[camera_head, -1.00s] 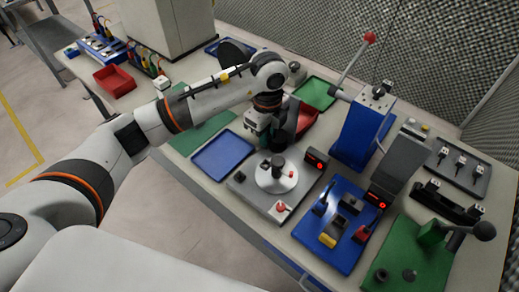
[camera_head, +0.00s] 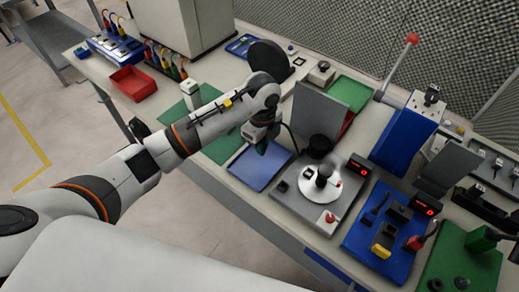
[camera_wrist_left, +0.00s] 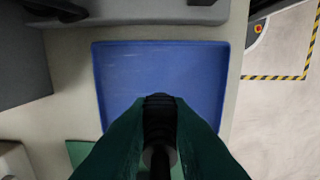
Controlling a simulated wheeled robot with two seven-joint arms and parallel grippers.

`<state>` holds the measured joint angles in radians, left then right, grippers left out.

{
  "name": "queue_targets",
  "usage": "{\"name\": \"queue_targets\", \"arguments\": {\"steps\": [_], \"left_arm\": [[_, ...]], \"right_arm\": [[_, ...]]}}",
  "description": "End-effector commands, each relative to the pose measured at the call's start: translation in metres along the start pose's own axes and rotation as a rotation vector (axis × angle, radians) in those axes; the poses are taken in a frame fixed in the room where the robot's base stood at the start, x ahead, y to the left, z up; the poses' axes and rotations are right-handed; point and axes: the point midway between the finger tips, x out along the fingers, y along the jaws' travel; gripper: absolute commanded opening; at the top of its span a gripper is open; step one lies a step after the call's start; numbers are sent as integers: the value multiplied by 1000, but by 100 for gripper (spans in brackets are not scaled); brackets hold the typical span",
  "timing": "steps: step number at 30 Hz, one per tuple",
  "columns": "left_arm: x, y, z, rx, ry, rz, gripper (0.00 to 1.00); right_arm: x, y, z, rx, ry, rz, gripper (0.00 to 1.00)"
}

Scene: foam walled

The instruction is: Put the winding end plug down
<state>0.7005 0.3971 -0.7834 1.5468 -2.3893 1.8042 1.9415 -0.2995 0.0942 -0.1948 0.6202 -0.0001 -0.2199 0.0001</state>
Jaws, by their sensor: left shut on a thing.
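My left gripper (camera_wrist_left: 160,125) is shut on a dark, ridged cylindrical plug, the winding end plug (camera_wrist_left: 158,110), in the left wrist view. The green fingers hide its sides. Behind the plug lies a shallow blue tray (camera_wrist_left: 125,70), which looks empty where it shows. In the head view the left gripper (camera_head: 260,143) is above the far side of the blue tray (camera_head: 245,170); the plug is hard to make out there. I cannot tell the exact gap between plug and tray. My right gripper is not in view.
A grey station with a white disc (camera_head: 308,196) stands right of the blue tray. A grey upright panel (camera_head: 318,115) rises behind it. A green mat (camera_head: 225,143) lies left of the tray, a red bin (camera_head: 132,84) farther left. A blue fixture (camera_head: 350,236) is at right.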

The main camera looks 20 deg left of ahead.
Motion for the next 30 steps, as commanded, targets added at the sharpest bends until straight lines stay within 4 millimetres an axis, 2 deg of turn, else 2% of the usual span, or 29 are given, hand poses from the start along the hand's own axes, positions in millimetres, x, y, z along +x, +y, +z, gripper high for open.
{"name": "queue_targets", "arguments": {"steps": [4, 10, 14, 22, 23, 24, 26, 30], "left_arm": [[15, -1, 0, -2, 0, -4, 0], [40, 0, 0, -2, 1, -1, 0], [43, 0, 0, 0, 1, 1, 0], [47, 0, -1, -1, 1, 1, 0], [46, 0, -1, -1, 1, 1, 22], [45, 0, -1, -1, 1, 1, 29], [45, 0, -1, -1, 1, 1, 39], [45, 0, -1, -1, 1, 1, 39]], "right_arm": [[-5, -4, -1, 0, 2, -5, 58], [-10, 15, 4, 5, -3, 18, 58], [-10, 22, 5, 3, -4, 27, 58], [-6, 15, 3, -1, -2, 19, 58], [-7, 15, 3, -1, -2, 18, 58], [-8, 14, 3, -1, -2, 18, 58], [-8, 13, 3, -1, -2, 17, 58], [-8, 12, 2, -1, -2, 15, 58]]}}
